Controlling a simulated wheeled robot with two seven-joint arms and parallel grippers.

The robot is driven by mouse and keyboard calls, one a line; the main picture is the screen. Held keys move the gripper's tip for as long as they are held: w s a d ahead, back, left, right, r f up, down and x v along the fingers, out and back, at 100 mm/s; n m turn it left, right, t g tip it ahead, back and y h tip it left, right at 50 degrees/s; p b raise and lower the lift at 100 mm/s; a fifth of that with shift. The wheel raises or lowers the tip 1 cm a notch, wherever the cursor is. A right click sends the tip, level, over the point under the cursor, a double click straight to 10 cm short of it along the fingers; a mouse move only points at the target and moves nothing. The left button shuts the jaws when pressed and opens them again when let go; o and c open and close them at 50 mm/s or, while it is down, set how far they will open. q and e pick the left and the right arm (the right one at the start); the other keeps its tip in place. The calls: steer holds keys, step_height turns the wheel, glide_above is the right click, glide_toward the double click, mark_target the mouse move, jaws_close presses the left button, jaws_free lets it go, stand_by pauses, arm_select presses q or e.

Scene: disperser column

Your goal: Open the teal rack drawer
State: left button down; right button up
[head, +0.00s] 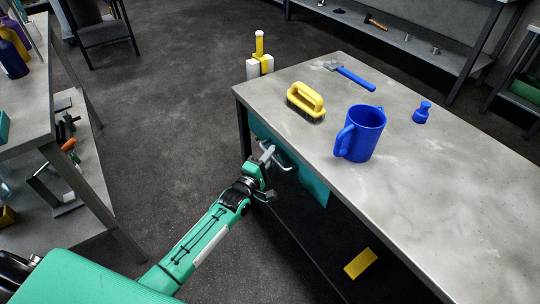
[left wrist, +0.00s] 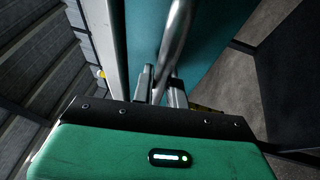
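The teal drawer (head: 312,186) is set under the near side of the grey worktable, its front looking flush below the tabletop. A metal bar handle (head: 284,164) stands out from its front. In the left wrist view the teal front (left wrist: 215,45) fills the upper middle and the handle bar (left wrist: 176,38) runs down between my fingers. My left gripper (head: 266,158) is at the handle, with one finger on each side of the bar, and looks closed on it. In the left wrist view the fingertips (left wrist: 161,84) show close against the bar. My right gripper is not in view.
A yellow block (head: 360,263) lies below the table. Shelving (head: 25,130) stands at left; open floor lies between.

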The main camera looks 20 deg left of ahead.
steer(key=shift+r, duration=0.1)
